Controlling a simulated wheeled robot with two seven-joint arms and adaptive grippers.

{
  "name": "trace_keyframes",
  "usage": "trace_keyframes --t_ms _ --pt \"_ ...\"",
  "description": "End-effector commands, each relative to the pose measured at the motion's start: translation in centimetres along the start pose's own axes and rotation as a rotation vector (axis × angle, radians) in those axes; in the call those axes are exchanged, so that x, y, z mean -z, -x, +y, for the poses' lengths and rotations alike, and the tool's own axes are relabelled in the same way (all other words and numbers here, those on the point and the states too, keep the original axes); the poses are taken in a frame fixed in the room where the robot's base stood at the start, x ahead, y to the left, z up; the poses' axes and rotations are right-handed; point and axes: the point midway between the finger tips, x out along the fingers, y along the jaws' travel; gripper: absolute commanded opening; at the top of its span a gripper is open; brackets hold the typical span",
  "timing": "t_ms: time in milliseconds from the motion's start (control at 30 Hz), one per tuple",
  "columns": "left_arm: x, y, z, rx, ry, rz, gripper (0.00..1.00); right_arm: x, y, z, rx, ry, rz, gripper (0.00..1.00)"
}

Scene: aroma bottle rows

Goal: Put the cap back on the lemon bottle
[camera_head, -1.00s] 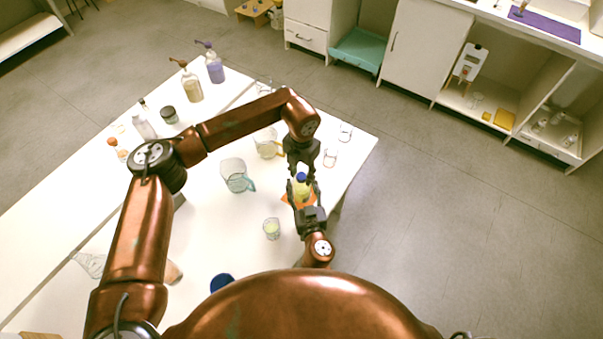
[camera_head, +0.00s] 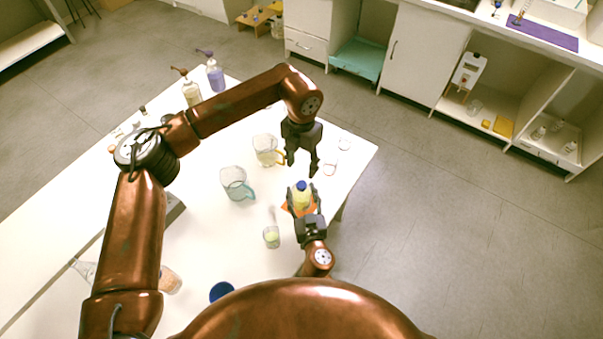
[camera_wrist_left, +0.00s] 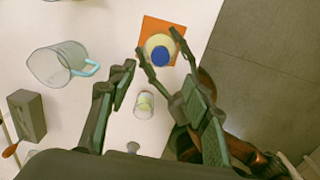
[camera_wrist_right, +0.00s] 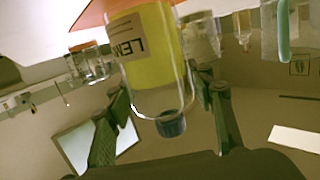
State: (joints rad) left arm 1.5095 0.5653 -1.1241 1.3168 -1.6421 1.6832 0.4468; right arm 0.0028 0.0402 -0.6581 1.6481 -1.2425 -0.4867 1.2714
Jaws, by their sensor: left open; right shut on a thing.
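The lemon bottle (camera_head: 302,198) holds yellow liquid and stands upright on an orange mat (camera_wrist_left: 152,30). It shows close up in the right wrist view (camera_wrist_right: 150,50), upside down there, with part of its label readable. The blue cap (camera_head: 301,185) sits on the bottle's neck; it also shows from above in the left wrist view (camera_wrist_left: 160,56). Whether it is fully seated I cannot tell. My right gripper (camera_head: 304,194) is shut around the bottle from the near side. My left gripper (camera_head: 301,169) is open and empty, pointing down above the cap and apart from it.
A small beaker (camera_head: 271,237) stands left of my right gripper. Two jugs, one with a teal handle (camera_head: 236,183) and one with a yellow handle (camera_head: 267,150), stand farther left. Glassware (camera_head: 330,166) is behind the bottle. The table's right edge is close.

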Motion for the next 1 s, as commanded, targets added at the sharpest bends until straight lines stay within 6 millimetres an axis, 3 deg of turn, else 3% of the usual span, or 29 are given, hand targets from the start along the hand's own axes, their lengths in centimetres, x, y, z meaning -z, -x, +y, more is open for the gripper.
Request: trace_keyframes --t_ms 200,500,533,800,1000 --pt "0.0 1.9 0.0 0.000 0.000 0.000 0.46 -0.1 0.0 0.0 0.000 -0.001 -0.001 0.00" --pt "0.0 2.1 0.0 0.000 0.000 0.000 0.46 -0.1 0.0 0.0 0.000 -0.001 -0.001 0.00" --pt "0.0 2.1 0.0 0.000 0.000 0.000 0.46 -0.1 0.0 0.0 0.000 -0.001 -0.001 0.50" --pt "0.0 2.1 0.0 0.000 0.000 0.000 0.46 0.0 0.0 0.0 0.000 0.000 0.000 0.68" --pt "0.0 2.1 0.0 0.000 0.000 0.000 0.46 0.0 0.0 0.0 0.000 0.000 0.000 0.69"
